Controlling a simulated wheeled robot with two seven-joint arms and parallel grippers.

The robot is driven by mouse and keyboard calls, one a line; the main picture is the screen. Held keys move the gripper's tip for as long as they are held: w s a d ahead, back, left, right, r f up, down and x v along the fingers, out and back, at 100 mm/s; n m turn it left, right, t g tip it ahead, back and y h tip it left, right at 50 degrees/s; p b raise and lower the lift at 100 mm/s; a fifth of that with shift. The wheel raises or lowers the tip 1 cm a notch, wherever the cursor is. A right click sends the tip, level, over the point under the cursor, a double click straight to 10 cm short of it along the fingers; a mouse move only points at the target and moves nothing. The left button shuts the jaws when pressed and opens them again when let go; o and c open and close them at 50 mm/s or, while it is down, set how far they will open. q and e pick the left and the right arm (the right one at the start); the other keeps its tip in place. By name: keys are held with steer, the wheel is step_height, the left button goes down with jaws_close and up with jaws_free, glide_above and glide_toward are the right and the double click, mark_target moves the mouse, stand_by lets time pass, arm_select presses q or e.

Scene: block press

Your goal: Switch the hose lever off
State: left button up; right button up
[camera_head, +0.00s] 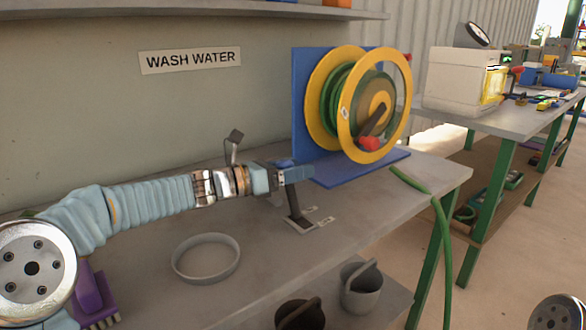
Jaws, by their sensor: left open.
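My left arm reaches in from the left, and my left gripper (296,175) is open above the bench. A dark upright lever (294,205) rises from a small flat base with two pale labels beside it. Its upper end is close under the gripper's fingers; I cannot tell whether they touch. This looks like the hose lever, and its labels are too small to read. The hose reel (348,105) has yellow rims, a blue stand and a red crank knob, and stands just behind and right of the gripper. My right gripper is not in view.
A grey tap (235,142) shows behind my arm under the WASH WATER sign (190,57). A grey round dish (206,277), a purple brush (94,296) and two buckets (362,290) are nearer. Green hose (440,230) hangs over the bench's right end. A shelf runs above.

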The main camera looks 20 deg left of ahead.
arm_select(q)
jaws_close()
stand_by(0.3)
steer(key=shift+s, duration=0.1)
steer(key=s+d+m+y+b, duration=0.1)
steer(key=s+d+m+b, duration=0.5)
steer(key=d+m, duration=0.2)
steer(key=shift+s+f+y, duration=0.15)
steer(key=shift+f+y, duration=0.1)
steer(key=shift+y, duration=0.15)
steer(key=shift+d, duration=0.15)
stand_by(0.4)
